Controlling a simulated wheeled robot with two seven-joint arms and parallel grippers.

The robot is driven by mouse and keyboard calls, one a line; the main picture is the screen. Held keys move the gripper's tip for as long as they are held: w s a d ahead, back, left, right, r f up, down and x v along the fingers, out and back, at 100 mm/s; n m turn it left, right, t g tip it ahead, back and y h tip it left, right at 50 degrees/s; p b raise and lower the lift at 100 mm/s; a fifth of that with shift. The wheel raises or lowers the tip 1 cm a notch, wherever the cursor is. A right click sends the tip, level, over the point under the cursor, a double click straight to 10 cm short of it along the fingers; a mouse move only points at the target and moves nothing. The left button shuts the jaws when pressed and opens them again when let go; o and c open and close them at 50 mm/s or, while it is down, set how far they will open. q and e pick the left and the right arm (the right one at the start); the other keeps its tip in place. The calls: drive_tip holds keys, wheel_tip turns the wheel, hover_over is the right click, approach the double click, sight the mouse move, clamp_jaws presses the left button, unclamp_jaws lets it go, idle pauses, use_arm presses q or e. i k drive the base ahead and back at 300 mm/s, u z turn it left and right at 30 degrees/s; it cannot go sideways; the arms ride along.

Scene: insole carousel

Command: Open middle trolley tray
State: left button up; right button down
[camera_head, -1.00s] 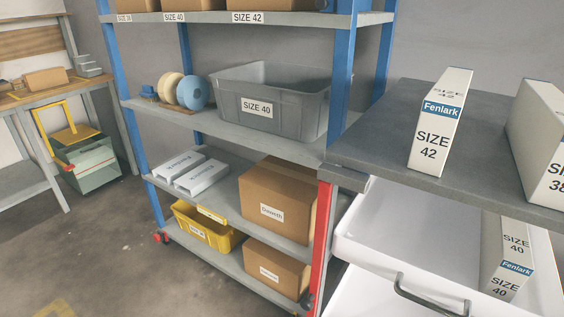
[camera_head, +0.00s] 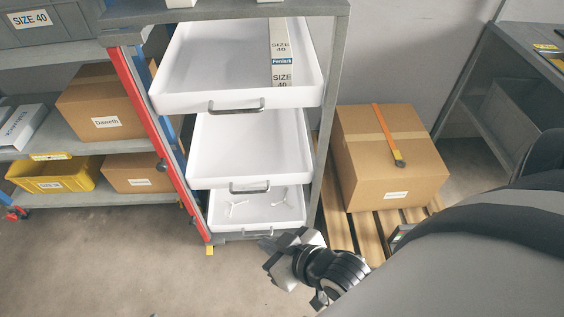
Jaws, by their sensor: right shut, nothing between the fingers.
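The trolley (camera_head: 330,120) stands in the middle, with three white trays stacked under its grey top. The middle tray (camera_head: 240,140) extends out under the top tray, its bare white floor visible and its rear hidden. Its dark bar handle (camera_head: 249,188) is on the front. The top tray (camera_head: 200,60) also extends out and holds a white Fenlark SIZE 40 box (camera_head: 282,55). The bottom tray (camera_head: 255,207) shows small white pieces inside. My right gripper (camera_head: 268,250) is shut and empty, in front of the bottom tray's right part, below the middle handle and apart from it. My left gripper is out of view.
A shelf rack with a red post (camera_head: 150,130) stands close on the trolley's left. A large cardboard box (camera_head: 388,160) sits on a wooden pallet (camera_head: 340,235) to the right. My own grey arm fills the lower right. The floor at lower left is clear.

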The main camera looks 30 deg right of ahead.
sight(269, 147)
drive_tip(key=z, duration=0.35)
drive_tip(key=i, duration=0.45)
drive_tip(key=z, duration=1.35)
drive_tip(key=k, duration=1.15)
drive_tip(key=u, duration=0.2)
